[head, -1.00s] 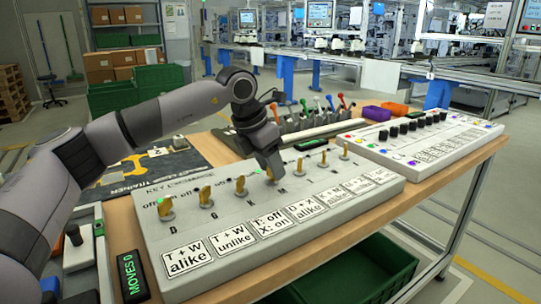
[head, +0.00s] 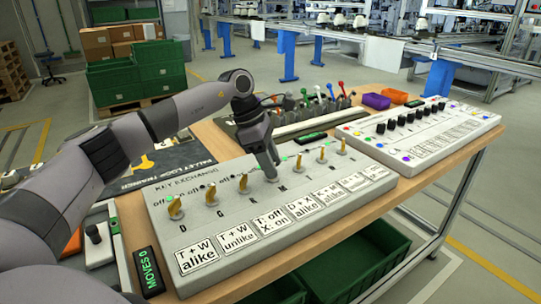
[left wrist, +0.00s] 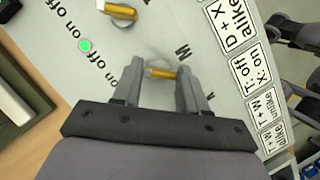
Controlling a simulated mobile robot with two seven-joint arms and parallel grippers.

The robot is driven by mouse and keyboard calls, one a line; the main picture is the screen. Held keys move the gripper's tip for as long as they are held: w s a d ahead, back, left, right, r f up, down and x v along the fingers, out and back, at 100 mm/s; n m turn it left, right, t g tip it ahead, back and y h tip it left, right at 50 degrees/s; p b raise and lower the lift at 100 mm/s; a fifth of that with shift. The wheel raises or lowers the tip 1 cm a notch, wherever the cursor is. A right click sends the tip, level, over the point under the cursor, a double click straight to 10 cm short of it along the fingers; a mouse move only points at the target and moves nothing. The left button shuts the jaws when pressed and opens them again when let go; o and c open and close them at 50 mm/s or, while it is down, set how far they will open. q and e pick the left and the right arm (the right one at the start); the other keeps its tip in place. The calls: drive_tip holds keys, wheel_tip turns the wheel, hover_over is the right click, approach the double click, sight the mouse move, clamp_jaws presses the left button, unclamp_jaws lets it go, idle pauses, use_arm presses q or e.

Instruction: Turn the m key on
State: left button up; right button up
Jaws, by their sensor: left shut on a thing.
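The white key panel (head: 160,245) holds a row of brass keys. The letters D, G and M are printed in front of some of them. My left gripper (head: 271,176) is down at the key behind the letter M. In the left wrist view its two fingers (left wrist: 160,82) are shut on the brass m key (left wrist: 161,73), with the letter M (left wrist: 181,52) beside it. The fingers hide most of this key in the head view. A neighbouring brass key (left wrist: 118,9) shows at the top of the wrist view. My right gripper is not in view.
A green light (left wrist: 84,45) glows beside the on/off print. A counter (head: 150,272) reads MOVES 0. A second panel (head: 440,145) with black knobs stands to the right. Coloured levers stand behind, near purple (head: 376,101) and orange (head: 395,96) bins.

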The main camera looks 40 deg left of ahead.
use_arm(q)
drive_tip(key=shift+m, duration=0.3)
idle(0.4)
drive_tip(key=o, duration=1.1)
drive_tip(key=shift+c, duration=0.2)
drive_tip(key=v, duration=0.7)
drive_tip(key=shift+w+r, duration=0.1)
